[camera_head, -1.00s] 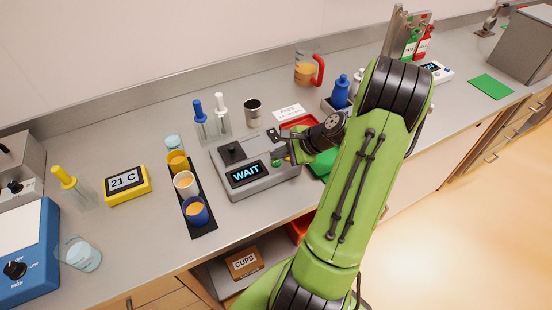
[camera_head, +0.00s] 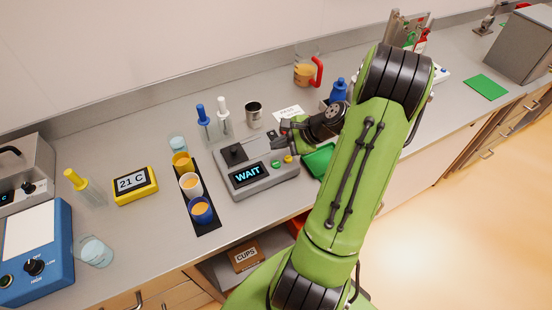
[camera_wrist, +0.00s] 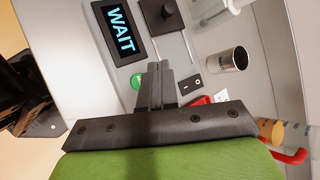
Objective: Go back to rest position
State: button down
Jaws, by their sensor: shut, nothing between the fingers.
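My gripper (camera_head: 284,134) is above the right back part of the grey device whose display reads WAIT (camera_head: 248,174). In the wrist view my gripper (camera_wrist: 154,72) has its fingers together with nothing between them. The WAIT display (camera_wrist: 118,30) and a green button (camera_wrist: 137,82) lie beyond the fingertips there. In the head view my green arm reaches in from the lower right and hides part of the counter.
A black strip (camera_head: 208,229) with yellow, white and blue cups stands left of the device. A metal cup (camera_head: 253,115), a jug with a red handle (camera_head: 305,72) and a blue bottle (camera_head: 338,90) stand behind. A green tray (camera_head: 318,160) is close right.

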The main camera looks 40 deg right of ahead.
jog(key=shift+f, duration=0.15)
dwell(0.5)
jog(key=a+r+n+g+h, duration=0.1)
jog(key=a+r+n+g, duration=0.1)
jog(key=a+r+n, duration=0.4)
jog(key=a+r+n+g+h, duration=0.1)
jog(key=a+r+n+g, duration=0.15)
jog(key=a+n, duration=0.4)
jog(key=s+a+r+n+t+h, duration=0.1)
jog(key=s+a+r+n, duration=0.3)
jog(key=s, duration=0.3)
jog(key=s+a+r+n, duration=0.4)
jog(key=s+a+n, duration=0.1)
jog(key=s+a, duration=0.1)
jog(key=shift+s+a+t+h, duration=0.35)
jog(key=shift+s+a+h, duration=0.05)
jog(key=shift+s, duration=0.45)
jog(key=shift+n, duration=0.25)
jog(key=shift+r, duration=0.1)
dwell(1.1)
